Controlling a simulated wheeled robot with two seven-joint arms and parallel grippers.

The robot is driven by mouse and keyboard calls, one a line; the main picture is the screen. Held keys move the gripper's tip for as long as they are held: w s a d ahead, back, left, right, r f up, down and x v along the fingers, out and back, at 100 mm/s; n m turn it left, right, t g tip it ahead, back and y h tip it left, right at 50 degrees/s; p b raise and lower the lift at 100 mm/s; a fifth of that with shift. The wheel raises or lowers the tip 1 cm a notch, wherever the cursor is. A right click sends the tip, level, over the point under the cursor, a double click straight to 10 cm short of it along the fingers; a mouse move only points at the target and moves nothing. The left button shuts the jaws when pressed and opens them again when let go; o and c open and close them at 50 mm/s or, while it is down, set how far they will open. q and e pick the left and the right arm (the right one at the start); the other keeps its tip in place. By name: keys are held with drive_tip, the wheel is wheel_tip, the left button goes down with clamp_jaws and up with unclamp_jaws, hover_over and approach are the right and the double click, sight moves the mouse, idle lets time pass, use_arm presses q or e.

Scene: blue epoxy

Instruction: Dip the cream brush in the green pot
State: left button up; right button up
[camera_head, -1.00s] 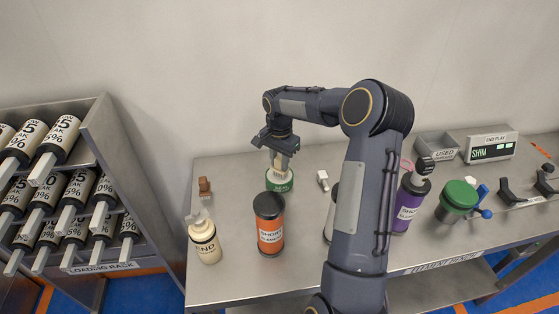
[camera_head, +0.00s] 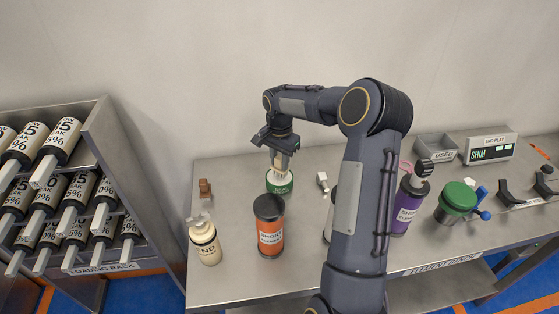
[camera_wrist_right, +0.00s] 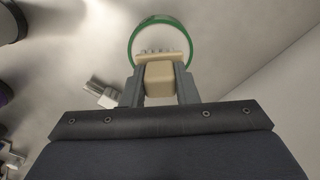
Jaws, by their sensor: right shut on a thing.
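The cream brush (camera_head: 281,163) is in my right gripper (camera_head: 279,145), which is shut on it. In the right wrist view the cream brush (camera_wrist_right: 159,78) sits between the two fingers of my right gripper (camera_wrist_right: 159,88). The green pot (camera_head: 279,183) stands on the bench directly under the brush. In the right wrist view its green rim (camera_wrist_right: 133,43) circles beyond the brush head. The brush's lower end is at or inside the pot's mouth; I cannot tell how deep. My left gripper is out of view.
An orange canister (camera_head: 269,225) and a cream pump bottle (camera_head: 205,240) stand in front of the pot. A purple canister (camera_head: 408,205) and a green-lidded pot (camera_head: 458,199) stand right. A loading rack (camera_head: 110,190) stands far left.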

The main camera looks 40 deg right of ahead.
sight(280, 158)
drive_tip(key=shift+r+p, duration=1.8)
drive_tip(key=shift+r, duration=1.15)
